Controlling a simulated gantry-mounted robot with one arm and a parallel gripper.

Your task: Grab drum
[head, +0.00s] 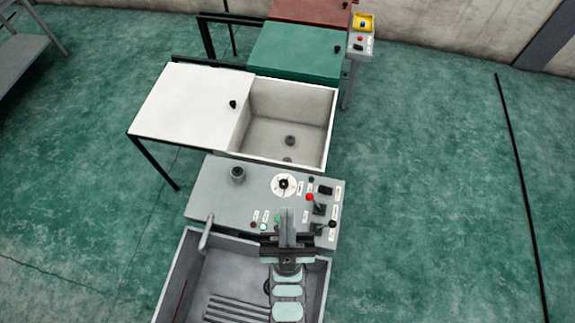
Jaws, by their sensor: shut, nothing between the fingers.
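My gripper (287,215) hangs over the right part of the grey control panel, its narrow fingers together and pointing up the picture. Nothing shows between them. I cannot surely tell which thing is the drum. A short grey cylinder (237,173) with a dark top stands at the panel's upper left, apart from my gripper.
The grey control panel (215,205) carries a white dial (284,185), buttons and levers. A white lid (190,103) lies left of the white basin (328,125). Green (297,52) and red (310,10) lids lie behind. A grey tub (175,280) is in front. Floor right is mostly clear.

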